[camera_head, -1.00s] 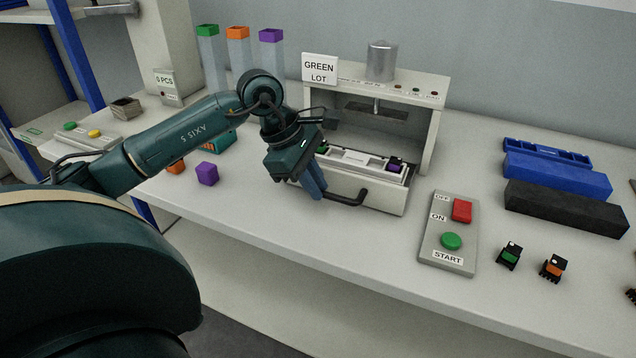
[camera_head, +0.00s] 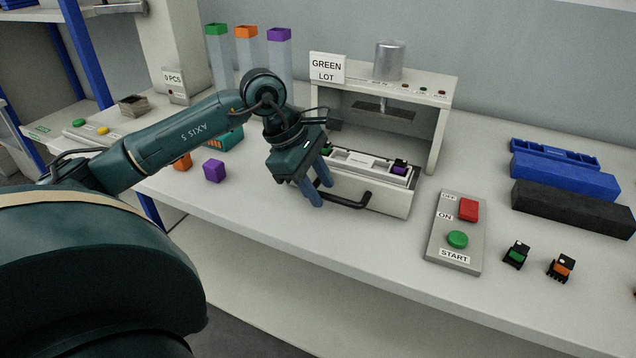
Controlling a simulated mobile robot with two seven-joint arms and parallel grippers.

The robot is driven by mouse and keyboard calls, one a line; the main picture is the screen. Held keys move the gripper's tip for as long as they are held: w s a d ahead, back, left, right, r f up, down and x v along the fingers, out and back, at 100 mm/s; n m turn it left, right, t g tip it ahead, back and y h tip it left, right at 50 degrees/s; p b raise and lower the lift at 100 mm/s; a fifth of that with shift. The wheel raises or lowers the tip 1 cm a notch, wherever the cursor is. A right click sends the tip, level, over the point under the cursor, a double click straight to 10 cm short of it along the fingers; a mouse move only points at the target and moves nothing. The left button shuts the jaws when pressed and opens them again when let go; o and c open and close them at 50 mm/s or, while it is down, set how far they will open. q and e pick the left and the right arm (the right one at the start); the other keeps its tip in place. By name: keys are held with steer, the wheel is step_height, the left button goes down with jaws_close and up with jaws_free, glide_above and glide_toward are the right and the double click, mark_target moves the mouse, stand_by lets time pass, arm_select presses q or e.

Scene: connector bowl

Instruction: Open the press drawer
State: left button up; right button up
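The press (camera_head: 447,108) is a pale housing with a metal cylinder on top and a "GREEN LOT" sign. Its drawer (camera_head: 390,200) sticks out toward the front, showing its tray with a green connector at the left and a purple connector (camera_head: 399,166) at the right. The drawer has a dark bar handle (camera_head: 350,203) on its front. My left gripper (camera_head: 324,195) is at the left end of the handle, with its two blue fingers spread apart. The gripper hides the drawer's left front, and I cannot tell whether a finger touches the handle. My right gripper is not in view.
A control panel (camera_head: 447,248) with red and green buttons lies right of the drawer. Small connectors (camera_head: 517,254) and blue and black blocks (camera_head: 570,208) lie further right. Purple (camera_head: 214,170) and orange cubes lie left. The table's front edge is clear.

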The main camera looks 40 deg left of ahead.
arm_select(q)
steer(key=v, duration=1.3)
steer(key=shift+r, duration=0.1)
